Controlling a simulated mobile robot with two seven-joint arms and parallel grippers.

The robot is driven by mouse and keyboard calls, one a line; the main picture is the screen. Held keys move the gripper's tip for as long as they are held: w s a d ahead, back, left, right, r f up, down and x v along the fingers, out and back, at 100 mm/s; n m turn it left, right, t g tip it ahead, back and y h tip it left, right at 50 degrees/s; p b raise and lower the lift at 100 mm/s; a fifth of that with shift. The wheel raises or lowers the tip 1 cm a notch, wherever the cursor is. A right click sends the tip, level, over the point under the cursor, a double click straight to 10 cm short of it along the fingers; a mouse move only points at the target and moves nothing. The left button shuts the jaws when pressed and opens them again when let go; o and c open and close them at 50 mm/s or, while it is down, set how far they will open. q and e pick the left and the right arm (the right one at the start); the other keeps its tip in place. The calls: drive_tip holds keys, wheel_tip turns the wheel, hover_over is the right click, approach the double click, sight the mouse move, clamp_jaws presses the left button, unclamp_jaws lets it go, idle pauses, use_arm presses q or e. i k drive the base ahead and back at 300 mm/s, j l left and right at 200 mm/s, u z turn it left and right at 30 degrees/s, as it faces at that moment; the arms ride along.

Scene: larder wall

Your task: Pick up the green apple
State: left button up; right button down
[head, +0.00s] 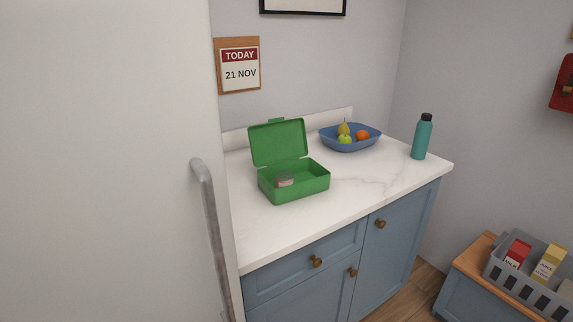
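The green apple (345,140) lies in a blue bowl (350,147) at the back of the white counter. A yellow-green pear (343,128) is just behind it and an orange (363,135) is to its right. The bowl's front wall hides the apple's lower part. Neither of my grippers shows in the head view.
An open green lunchbox (294,182) with a small item inside stands on the counter (365,182), left of the bowl. A teal bottle (422,138) stands at the right. A white door with a grey handle (207,210) fills the left. The counter's front right is clear.

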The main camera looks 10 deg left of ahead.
sight(343, 138)
drive_tip(key=i+l, duration=0.4)
drive_tip(key=i+l+z, duration=0.1)
drive_tip(key=i+l, duration=0.3)
drive_tip(key=l, duration=0.2)
